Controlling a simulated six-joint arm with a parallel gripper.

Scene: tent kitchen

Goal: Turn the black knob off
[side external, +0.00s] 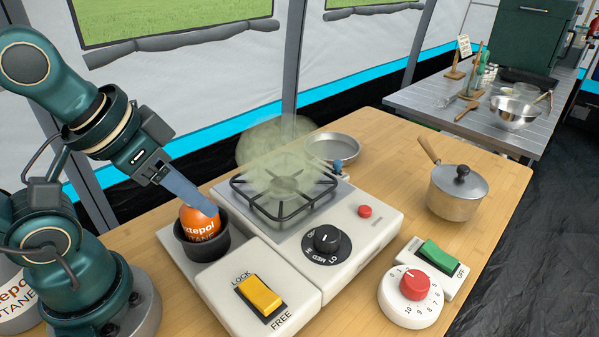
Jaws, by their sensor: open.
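The black knob (327,238) sits on a round black dial on the front of the white stove (357,222). The dial's lettering includes LO, MED and HI; the exact knob setting is hard to read. A pale yellow-green cloud (278,150) hangs over the burner grate (262,203). My gripper (205,208) is at the left, pointing down at an orange canister (199,226) in a dark round holder (203,247). Its blue-grey fingers are open and overlap the canister's top in this view; I cannot tell whether they touch. The gripper is well left of the knob.
A yellow LOCK/FREE switch (260,295) is on the white panel in front of the canister. A red button (365,211) is right of the knob. A red dial (414,284), green switch (440,255) and lidded pot (456,193) stand further right. A pan (333,147) sits behind.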

